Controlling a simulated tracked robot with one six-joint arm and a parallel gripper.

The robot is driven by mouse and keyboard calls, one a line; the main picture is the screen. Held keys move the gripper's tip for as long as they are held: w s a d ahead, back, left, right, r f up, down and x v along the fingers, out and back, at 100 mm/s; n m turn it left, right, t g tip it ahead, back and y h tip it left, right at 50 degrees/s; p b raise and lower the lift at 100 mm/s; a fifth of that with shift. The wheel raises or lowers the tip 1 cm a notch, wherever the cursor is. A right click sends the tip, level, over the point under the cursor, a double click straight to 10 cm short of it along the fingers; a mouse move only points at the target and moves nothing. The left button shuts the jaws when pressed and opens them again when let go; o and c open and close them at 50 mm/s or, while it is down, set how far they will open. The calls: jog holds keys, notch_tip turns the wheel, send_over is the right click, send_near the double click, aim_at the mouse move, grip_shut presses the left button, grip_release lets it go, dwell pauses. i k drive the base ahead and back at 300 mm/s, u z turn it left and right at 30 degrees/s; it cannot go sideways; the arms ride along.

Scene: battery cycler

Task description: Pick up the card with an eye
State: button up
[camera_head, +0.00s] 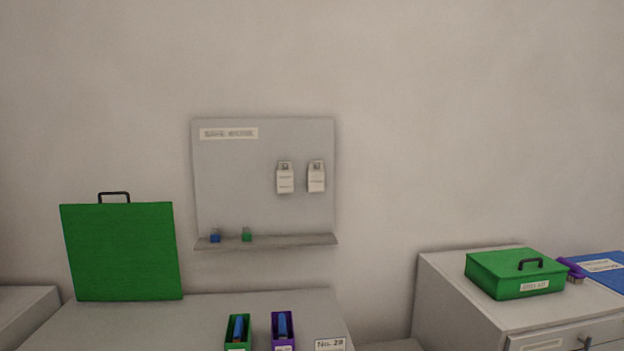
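Two white cards (285,180) and (316,179) hang side by side on a grey wall board (240,180). Each has a small dark spot at its top and faint markings too small to read, so I cannot tell which one, if either, bears an eye. Another white card (330,344), which seems to read "No. 28", shows at the bottom edge of the view on the grey cabinet top, partly cut off. My gripper is not in view.
A blue (215,237) and a green small block (247,236) sit on the board's shelf (300,241). Green (232,347) and purple (288,346) holders contain blue items. A green panel (120,255) stands left. A green box (515,273) and purple item (571,269) are on the right cabinet (450,282).

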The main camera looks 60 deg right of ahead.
aim_at(315, 177)
jog(key=z, duration=0.55)
jog(key=i, duration=1.1)
jog(key=z, duration=0.55)
